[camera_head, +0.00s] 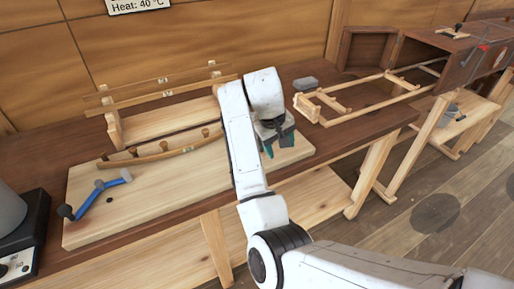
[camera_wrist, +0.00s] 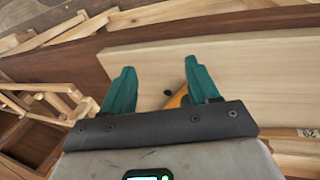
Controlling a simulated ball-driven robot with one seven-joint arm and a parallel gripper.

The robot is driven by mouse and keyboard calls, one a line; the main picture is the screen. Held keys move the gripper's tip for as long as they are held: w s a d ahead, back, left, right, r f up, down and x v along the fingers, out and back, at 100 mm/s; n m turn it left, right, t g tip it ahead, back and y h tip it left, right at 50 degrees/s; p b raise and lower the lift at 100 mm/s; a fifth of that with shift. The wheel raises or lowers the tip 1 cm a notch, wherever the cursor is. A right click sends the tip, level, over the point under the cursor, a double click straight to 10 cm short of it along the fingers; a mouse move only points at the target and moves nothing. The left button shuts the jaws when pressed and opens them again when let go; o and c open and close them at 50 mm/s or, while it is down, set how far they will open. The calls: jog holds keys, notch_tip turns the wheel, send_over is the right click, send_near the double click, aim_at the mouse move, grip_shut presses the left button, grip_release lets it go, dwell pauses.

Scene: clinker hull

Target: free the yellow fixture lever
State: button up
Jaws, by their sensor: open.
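A yellow-orange piece (camera_wrist: 177,98), which looks like the yellow lever, shows in the wrist view between my gripper's fingers, close to the right finger. Most of it is hidden behind the finger and the gripper body. The yellow lever cannot be made out in the head view, where my arm covers that part of the board. My gripper (camera_wrist: 159,70) is open, with two teal fingers spread over the pale wooden board (camera_wrist: 260,65). In the head view my gripper (camera_head: 278,146) is over the board's right end. I cannot tell whether a finger touches the lever.
A blue lever (camera_head: 115,181) with a dark knob sits at the board's left end. A curved wooden strip with pegs (camera_head: 165,154) lies behind it. A wooden ladder-like frame (camera_head: 365,100) and a grey block (camera_head: 306,83) are to the right. A dark machine (camera_head: 22,245) stands front left.

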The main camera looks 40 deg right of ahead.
jog(key=w+a+r+y+b, duration=0.1)
jog(key=w+a+r+b, duration=0.15)
jog(key=w+r, duration=0.45)
jog(key=shift+n, duration=0.3)
jog(key=x, duration=0.6)
jog(key=s+p+x, duration=0.1)
jog(key=x, duration=0.2)
jog(key=shift+a+f, duration=0.25)
jog(key=shift+f, duration=0.05)
grip_shut()
